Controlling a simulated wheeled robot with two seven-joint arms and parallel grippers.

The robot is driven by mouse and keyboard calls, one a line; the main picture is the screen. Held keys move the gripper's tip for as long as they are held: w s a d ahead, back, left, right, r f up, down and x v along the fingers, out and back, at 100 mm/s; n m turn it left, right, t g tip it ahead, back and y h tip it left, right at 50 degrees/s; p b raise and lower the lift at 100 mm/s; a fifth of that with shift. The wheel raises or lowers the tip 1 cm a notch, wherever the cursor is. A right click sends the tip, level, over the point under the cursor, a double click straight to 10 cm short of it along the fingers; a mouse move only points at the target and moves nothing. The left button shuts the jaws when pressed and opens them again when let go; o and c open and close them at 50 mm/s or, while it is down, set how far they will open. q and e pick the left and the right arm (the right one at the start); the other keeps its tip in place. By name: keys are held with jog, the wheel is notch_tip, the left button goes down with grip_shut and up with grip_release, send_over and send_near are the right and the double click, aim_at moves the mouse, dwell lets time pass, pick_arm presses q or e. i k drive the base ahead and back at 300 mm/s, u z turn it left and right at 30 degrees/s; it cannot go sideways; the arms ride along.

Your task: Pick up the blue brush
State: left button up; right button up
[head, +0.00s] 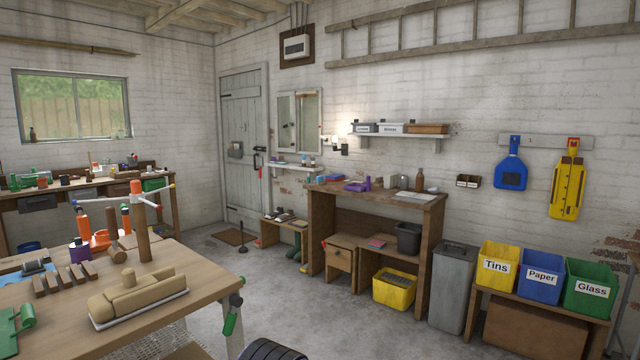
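A blue flat thing with a handle (510,166) hangs from a pale rail (546,141) on the right part of the back wall. It is the likeliest match for the blue brush, but I cannot tell whether it is a brush or a dustpan. A small dark blue-grey thing (36,267) lies on a light blue sheet at the left of the near workbench; its kind is unclear. Neither of my grippers shows in the head view.
A yellow tool (567,185) hangs beside the blue one. Below stand yellow, blue and green bins (497,266) and a grey bin (453,284). The near workbench (200,274) fills the lower left. Grey floor (330,310) lies open in the middle.

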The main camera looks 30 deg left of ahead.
aim_at(320, 180)
jog(key=u, duration=0.65)
jog(key=i, duration=4.1)
jog(key=u, duration=1.7)
jog(key=i, duration=2.65)
jog(key=z, duration=1.55)
